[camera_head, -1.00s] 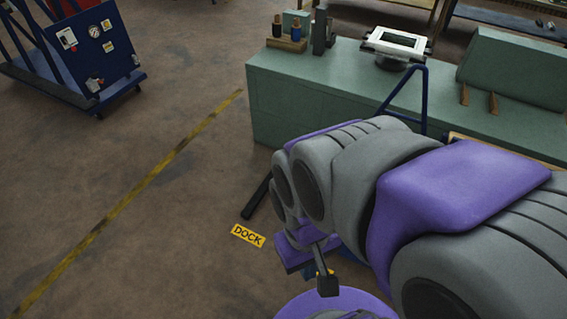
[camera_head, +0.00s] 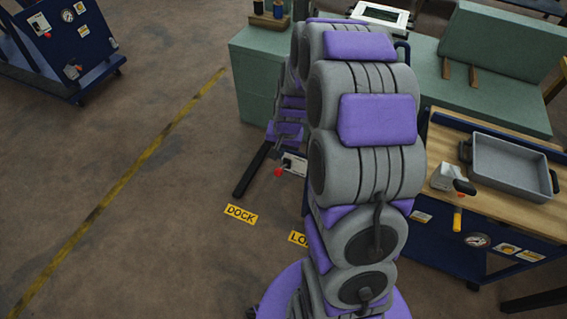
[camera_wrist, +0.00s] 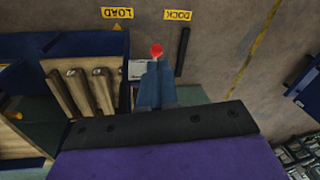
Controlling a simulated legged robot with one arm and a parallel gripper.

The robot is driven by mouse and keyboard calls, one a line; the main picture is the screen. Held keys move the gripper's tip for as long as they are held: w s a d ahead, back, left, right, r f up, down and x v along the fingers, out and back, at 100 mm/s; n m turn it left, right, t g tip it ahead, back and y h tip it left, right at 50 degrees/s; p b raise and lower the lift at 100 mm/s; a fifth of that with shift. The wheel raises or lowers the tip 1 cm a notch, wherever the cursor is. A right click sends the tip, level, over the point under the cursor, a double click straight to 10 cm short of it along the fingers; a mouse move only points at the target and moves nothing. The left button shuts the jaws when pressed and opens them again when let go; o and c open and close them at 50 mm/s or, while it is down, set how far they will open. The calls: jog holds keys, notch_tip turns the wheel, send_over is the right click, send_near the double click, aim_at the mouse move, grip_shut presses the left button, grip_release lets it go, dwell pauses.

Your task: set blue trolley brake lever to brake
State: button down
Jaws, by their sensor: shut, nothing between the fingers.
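The blue trolley (camera_head: 475,243) stands at the right with a wooden top, a gauge and labels on its side. A lever with a red knob (camera_head: 277,172) on a white plate (camera_head: 294,163) shows left of my arm; I cannot tell which body carries it. In the wrist view the red knob (camera_wrist: 157,50) is just beyond the tips of my gripper (camera_wrist: 155,70), whose blue fingers are together and empty. The white plate (camera_wrist: 138,69) is partly hidden by the fingers. Contact with the knob cannot be told. In the head view my arm hides most of the gripper.
A grey tray (camera_head: 512,165) and a yellow-handled tool (camera_head: 457,218) are on the trolley. A green bench (camera_head: 255,85) stands behind my arm. A dark bar (camera_head: 252,168) is near the DOCK label (camera_head: 240,214). Open floor lies left.

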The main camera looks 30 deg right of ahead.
jog(key=w+d+f+m+t+p, duration=0.1)
jog(key=w+d+f+m, duration=0.25)
jog(key=d+f, duration=0.5)
jog(key=b, duration=0.3)
send_over(282, 170)
jog(key=s+d, duration=0.1)
notch_tip(282, 170, down, 11)
jog(key=shift+a+f+n+h+b, duration=0.3)
jog(key=shift+a+f+n+h, duration=0.05)
jog(key=shift+a+f+h, duration=0.05)
